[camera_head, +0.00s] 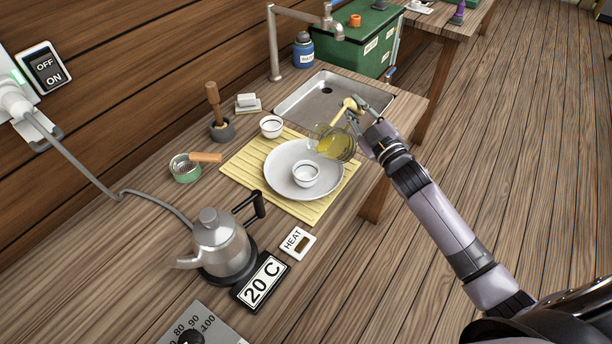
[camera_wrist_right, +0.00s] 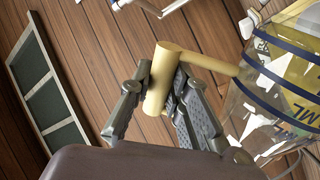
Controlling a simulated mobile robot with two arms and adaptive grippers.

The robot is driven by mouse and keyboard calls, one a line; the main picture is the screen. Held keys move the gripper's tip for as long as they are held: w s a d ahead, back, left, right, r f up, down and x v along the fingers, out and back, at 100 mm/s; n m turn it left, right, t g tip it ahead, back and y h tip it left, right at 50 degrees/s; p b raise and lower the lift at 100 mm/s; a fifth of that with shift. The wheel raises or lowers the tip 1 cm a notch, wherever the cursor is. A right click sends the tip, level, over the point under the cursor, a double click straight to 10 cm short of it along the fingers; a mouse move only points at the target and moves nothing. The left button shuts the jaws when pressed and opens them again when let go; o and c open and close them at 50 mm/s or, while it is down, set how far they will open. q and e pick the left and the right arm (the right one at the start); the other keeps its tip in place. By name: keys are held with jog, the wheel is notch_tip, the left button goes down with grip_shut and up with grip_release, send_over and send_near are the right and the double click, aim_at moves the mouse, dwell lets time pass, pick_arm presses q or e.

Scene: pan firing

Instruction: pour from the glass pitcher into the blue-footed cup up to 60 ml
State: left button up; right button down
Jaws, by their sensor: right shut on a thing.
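My right gripper (camera_head: 364,118) is shut on the pale yellow handle (camera_wrist_right: 160,85) of the glass pitcher (camera_head: 335,143). The pitcher is tilted and holds yellow liquid, up and right of the white plate's middle. It also shows in the right wrist view (camera_wrist_right: 280,85), with blue bands and ML marks. A small white cup (camera_head: 306,174) stands upright on the plate (camera_head: 282,182), below and left of the pitcher. A second white cup (camera_head: 271,126) stands at the mat's far edge. I cannot tell which cup has the blue foot. No stream is visible. My left gripper is out of view.
A yellow mat (camera_head: 240,168) lies under the plate. A sink (camera_head: 325,98) and tap (camera_head: 327,20) are behind. A mortar (camera_head: 221,130), a green-sided tin (camera_head: 185,172) and a kettle (camera_head: 220,243) stand to the left. The heat tag (camera_head: 298,243) lies in front.

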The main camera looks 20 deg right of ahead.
aim_at(345, 109)
jog(key=shift+s+a+r+n+y, duration=0.2)
jog(key=shift+a+r+n+y, duration=0.35)
jog(key=shift+n, duration=0.55)
dwell(2.6)
jog(key=shift+s+a+r+n, duration=0.1)
jog(key=shift+s+a+n, duration=0.05)
jog(key=shift+a+n, duration=0.4)
jog(key=shift+s+a+n, duration=0.15)
jog(key=shift+a+n, duration=0.3)
jog(key=shift+n, duration=0.1)
dwell(3.2)
